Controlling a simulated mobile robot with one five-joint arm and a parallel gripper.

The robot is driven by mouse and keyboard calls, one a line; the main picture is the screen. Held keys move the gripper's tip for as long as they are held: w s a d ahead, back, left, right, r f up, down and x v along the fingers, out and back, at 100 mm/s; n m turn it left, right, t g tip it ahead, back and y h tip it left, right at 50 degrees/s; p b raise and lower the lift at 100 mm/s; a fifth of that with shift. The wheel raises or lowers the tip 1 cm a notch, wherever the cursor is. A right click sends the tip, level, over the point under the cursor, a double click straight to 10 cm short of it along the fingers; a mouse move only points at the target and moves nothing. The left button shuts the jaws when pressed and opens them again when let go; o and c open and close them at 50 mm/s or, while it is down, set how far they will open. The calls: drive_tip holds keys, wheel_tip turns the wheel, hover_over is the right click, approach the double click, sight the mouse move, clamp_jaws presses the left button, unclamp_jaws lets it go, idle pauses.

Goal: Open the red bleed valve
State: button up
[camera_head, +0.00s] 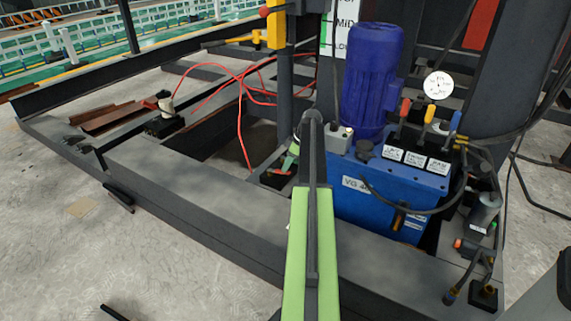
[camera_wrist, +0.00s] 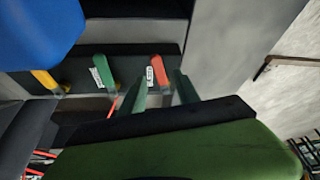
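In the wrist view, a red valve handle (camera_wrist: 158,70) with a white tag lies on a dark surface. My gripper (camera_wrist: 159,83) is open, its two dark green fingers apart. The red handle shows in the gap just beyond the fingertips; I cannot tell whether they touch it. A green handle (camera_wrist: 104,72) with a white tag is to the left. In the head view, a small red piece (camera_head: 279,172) shows beside my green arm, low in the frame recess; it is probably the same handle. The gripper itself is mostly hidden there.
A blue power unit (camera_head: 350,184) with a blue motor (camera_head: 372,80) and levers stands right of my arm. A dark steel beam (camera_head: 190,205) runs in front. Red hoses (camera_head: 240,95) lie behind on the left. A grey post (camera_head: 285,100) rises close by.

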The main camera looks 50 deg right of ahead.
drive_tip(key=p+v, duration=1.2)
drive_tip(key=v, duration=0.2)
drive_tip(key=shift+s+r, duration=0.15)
drive_tip(key=shift+r, duration=0.05)
drive_tip(key=shift+d, duration=0.1)
